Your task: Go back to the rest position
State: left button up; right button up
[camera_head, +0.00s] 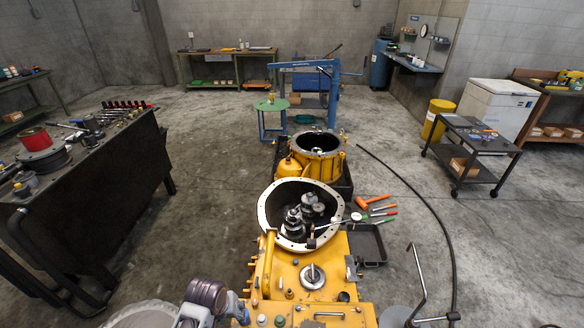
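A yellow transmission housing (285,270) stands at the bottom centre. Its round grey bell flange (267,208) is open toward me, with dark gears and shafts (306,210) inside. A second yellow housing (318,166) with an open top stands behind it. A dark banded joint and grey-blue links at the bottom edge, left of the housing, look like part of my arm. I make out no fingertips on either side, so neither gripper can be seen.
A dark workbench (100,205) with tools stands at the left. A black cart (470,150) is at the right, near a white chest (497,105). A blue hoist (303,85) stands behind. Hand tools (376,203) and a black tray (369,246) lie right of the housing. A black hose (440,225) crosses the floor.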

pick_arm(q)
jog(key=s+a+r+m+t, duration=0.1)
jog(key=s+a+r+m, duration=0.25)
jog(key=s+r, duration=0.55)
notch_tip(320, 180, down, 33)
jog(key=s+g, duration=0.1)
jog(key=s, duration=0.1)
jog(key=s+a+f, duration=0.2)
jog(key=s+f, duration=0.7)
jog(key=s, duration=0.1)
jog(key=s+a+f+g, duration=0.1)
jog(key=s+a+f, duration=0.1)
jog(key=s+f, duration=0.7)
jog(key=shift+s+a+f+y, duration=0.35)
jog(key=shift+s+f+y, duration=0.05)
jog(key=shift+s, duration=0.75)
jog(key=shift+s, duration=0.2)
